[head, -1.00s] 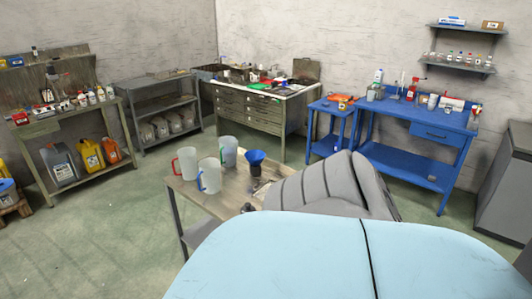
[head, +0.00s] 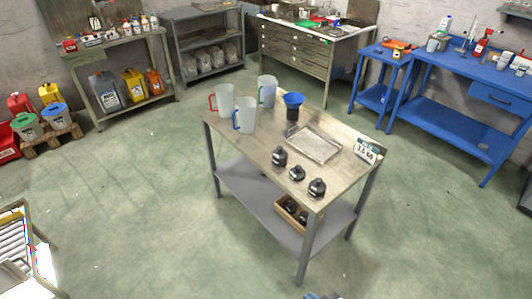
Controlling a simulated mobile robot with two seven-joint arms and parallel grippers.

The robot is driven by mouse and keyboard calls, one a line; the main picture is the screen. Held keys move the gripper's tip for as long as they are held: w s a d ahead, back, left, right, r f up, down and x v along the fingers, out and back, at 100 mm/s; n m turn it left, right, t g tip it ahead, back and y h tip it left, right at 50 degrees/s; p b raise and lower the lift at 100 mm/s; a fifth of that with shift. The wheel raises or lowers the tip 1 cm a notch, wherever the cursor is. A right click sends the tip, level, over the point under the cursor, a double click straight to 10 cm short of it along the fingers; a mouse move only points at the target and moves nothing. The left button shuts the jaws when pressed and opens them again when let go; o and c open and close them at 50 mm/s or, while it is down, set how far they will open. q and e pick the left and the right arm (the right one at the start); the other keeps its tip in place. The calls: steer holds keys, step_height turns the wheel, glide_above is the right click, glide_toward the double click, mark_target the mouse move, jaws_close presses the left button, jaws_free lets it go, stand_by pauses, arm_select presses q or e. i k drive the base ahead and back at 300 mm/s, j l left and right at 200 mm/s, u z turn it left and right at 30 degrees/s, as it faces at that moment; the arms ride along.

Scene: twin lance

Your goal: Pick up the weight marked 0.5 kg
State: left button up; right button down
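Three dark weights stand in a slanting row on the worktable (head: 262,163): one at the back left (head: 279,157), one in the middle (head: 297,174), and one at the front right (head: 317,188). Each has a knob top and a pale mark too small to read, so I cannot tell which is 0.5 kg. A wooden box (head: 290,212) on the lower shelf holds more dark pieces, partly hidden. Neither gripper is recognisable; only a small dark and blue piece shows at the bottom edge, which I cannot identify.
A metal tray (head: 315,145), a sign reading about 3.6 kg (head: 367,151), a blue funnel (head: 293,100) and jugs with a red handle (head: 222,101), a blue handle (head: 244,115) and another (head: 267,91) share the tabletop. The floor around the table is clear.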

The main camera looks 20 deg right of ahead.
mark_target(297, 174)
steer(key=z, duration=0.8)
